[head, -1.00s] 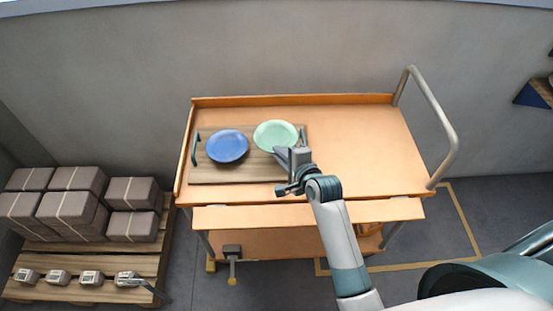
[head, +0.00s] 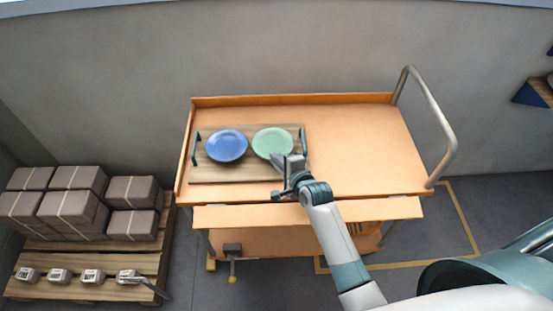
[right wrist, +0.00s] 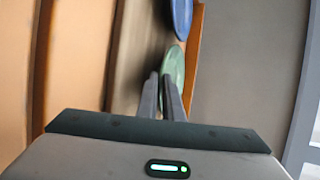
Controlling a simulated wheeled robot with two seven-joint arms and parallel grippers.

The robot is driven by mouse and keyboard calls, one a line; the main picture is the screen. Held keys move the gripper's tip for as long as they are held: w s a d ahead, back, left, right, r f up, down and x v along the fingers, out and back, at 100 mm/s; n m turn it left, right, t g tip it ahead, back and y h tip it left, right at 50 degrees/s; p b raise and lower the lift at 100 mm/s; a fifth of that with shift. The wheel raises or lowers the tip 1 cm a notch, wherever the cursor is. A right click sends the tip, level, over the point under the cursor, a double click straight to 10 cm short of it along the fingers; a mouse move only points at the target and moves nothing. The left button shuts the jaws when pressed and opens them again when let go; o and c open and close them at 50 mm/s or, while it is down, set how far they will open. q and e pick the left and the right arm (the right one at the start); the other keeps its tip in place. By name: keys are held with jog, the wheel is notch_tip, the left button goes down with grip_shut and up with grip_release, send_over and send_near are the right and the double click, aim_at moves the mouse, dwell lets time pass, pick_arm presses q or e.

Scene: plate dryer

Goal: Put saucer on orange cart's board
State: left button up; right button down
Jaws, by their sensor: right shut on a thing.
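A light green saucer (head: 273,141) is over the right part of the wooden board (head: 235,173) on the orange cart (head: 355,145). My right gripper (head: 283,163) is shut on its near rim. The right wrist view shows the green saucer (right wrist: 174,66) tilted edge-on at the fingertips (right wrist: 163,78). I cannot tell whether it touches the board. A blue plate (head: 226,146) sits beside it on the board's left half; part of it shows in the right wrist view (right wrist: 181,17). My left gripper is not in view.
The board has dark handles (head: 196,149) at its ends. The cart's right half is bare, with a grey push handle (head: 435,120) at its right end. Wrapped boxes (head: 70,205) stand on a pallet at the left. A wall is behind the cart.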

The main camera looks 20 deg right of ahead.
jog(key=shift+f, duration=0.1)
jog(key=c, duration=2.2)
grip_release()
jog(key=b+v, duration=0.1)
jog(key=v, duration=1.1)
jog(key=shift+c, duration=0.5)
